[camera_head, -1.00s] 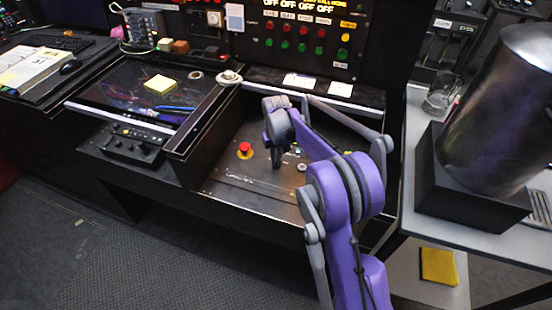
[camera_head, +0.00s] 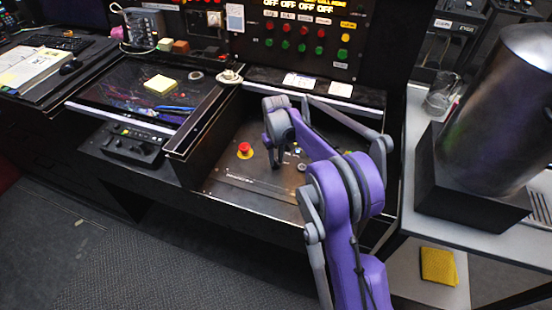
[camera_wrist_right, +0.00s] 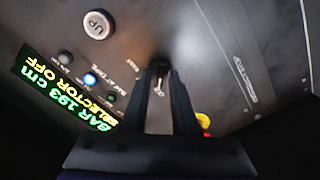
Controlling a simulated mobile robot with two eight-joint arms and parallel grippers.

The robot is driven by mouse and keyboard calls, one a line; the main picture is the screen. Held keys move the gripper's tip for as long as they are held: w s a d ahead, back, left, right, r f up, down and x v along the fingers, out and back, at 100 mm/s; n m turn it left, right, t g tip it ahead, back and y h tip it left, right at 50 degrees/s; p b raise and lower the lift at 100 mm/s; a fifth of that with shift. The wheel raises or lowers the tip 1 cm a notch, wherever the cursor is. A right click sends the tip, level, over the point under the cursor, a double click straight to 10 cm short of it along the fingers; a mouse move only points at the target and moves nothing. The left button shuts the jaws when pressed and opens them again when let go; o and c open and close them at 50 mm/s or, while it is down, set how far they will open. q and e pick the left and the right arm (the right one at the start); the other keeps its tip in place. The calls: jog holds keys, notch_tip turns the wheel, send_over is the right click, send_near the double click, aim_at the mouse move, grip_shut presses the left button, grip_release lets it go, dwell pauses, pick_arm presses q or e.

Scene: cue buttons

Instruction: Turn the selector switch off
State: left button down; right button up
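My right gripper (camera_wrist_right: 160,72) points down at the dark control panel (camera_head: 222,180), right of the red button, in the head view. In the wrist view its two dark fingers stand a narrow gap apart. A small dark selector switch (camera_wrist_right: 158,77) shows between the fingertips, mostly hidden. I cannot tell whether the fingers press on it or only stand around it. A green-lettered display (camera_wrist_right: 65,88) on the panel reads "BAR 193 cm" and "SELECTOR OFF". My left gripper is in neither view.
A red mushroom button on a yellow ring (camera_head: 245,150) is beside the gripper. An "UP" button (camera_wrist_right: 97,24) and a lit blue-white lamp (camera_wrist_right: 90,79) are on the panel. A raised black edge (camera_head: 205,120) bounds it on the left. A large metal cylinder (camera_head: 505,110) stands at the right.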

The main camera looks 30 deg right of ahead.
aim_at(276, 162)
jog(key=shift+o, duration=0.7)
notch_tip(276, 162, up, 11)
jog(key=p, duration=0.1)
dwell(0.4)
